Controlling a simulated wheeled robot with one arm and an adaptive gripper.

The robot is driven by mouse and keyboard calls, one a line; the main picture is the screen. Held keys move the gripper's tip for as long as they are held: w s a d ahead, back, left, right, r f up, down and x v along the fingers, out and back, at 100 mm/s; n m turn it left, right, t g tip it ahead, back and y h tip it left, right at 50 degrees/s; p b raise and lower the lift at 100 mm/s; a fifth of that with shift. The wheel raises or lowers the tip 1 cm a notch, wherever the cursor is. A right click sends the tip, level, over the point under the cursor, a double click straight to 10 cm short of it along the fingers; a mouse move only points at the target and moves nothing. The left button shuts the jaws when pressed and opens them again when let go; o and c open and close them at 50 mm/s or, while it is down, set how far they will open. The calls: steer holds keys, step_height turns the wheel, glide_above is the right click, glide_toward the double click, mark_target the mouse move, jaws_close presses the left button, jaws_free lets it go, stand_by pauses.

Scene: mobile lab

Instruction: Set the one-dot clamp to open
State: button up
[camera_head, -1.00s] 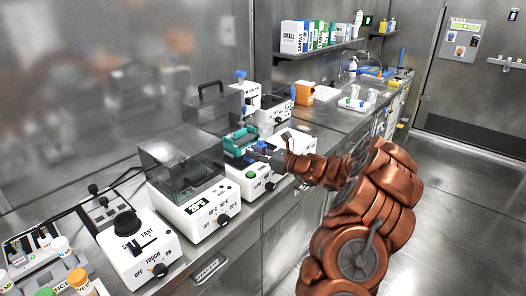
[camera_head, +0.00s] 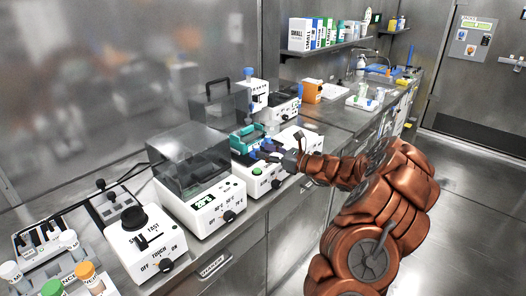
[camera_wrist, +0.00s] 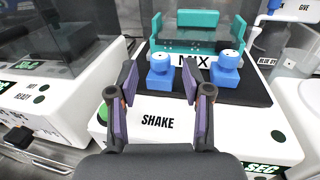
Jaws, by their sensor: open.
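The shaker (camera_wrist: 185,125), a white device with a dark top marked MIX and SHAKE, fills the middle of the wrist view. It also shows in the head view (camera_head: 262,185). Two blue clamps with white, dotted caps stand on it, a left clamp (camera_wrist: 160,72) and a right clamp (camera_wrist: 227,69). The dots are too small to count surely. A teal holder (camera_wrist: 190,21) lies behind them. My gripper (camera_wrist: 160,76) is open and empty. Its purple-padded fingers reach toward the left clamp, which shows between the fingertips. Contact cannot be told. In the head view my gripper (camera_head: 276,155) is over the shaker.
A heater with a clear dark lid (camera_head: 190,160) stands left of the shaker, and a white device with a black knob (camera_head: 140,240) is nearer. Other white machines (camera_head: 285,108) stand behind. In the wrist view a clear cup (camera_wrist: 293,72) is at right. Floor at right is clear.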

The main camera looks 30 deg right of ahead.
steer(key=v, duration=1)
steer(key=shift+s, duration=0.2)
